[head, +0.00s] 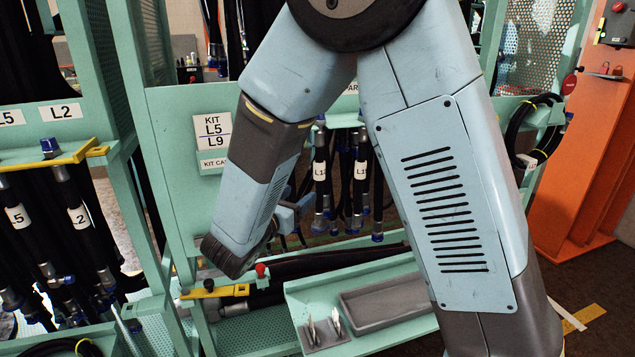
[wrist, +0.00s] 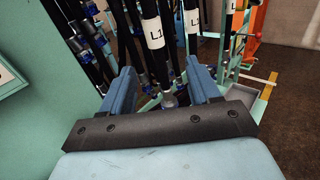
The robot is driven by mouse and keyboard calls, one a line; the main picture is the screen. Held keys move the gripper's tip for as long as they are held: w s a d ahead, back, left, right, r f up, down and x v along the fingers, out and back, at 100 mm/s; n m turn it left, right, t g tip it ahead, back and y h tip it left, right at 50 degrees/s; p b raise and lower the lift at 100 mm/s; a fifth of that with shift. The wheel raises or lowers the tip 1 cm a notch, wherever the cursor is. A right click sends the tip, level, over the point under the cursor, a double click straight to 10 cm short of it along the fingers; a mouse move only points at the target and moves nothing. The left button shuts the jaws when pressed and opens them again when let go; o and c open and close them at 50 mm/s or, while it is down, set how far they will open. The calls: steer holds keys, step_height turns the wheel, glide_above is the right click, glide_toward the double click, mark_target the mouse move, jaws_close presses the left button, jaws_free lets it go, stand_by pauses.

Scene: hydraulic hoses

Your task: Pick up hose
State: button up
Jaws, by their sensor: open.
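Black hoses with white L1 labels hang in a cluster behind my arm in the head view, one (head: 320,185) just right of my wrist and another (head: 361,185) farther right. Their lower ends carry metal fittings with blue caps. My gripper (head: 290,212) is beside the left one, partly hidden by my wrist. In the wrist view my gripper (wrist: 162,82) is open, with its two blue fingers apart. An L1 hose (wrist: 155,45) shows in the gap between them, its fitting low near the palm. I cannot tell how deep it sits between the fingers or whether they touch it.
A green rack panel with a KIT L5 L9 sign (head: 213,140) stands left. More labelled hoses (head: 72,200) hang at far left. A green tray (head: 390,300) with a grey bin lies below. An orange cabinet (head: 585,150) stands right, with open floor before it.

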mark_target(317, 176)
steer(key=x, duration=1.3)
steer(key=shift+w+a+r, duration=0.1)
steer(key=shift+w+a, duration=0.1)
steer(key=shift+w, duration=0.2)
jaws_close()
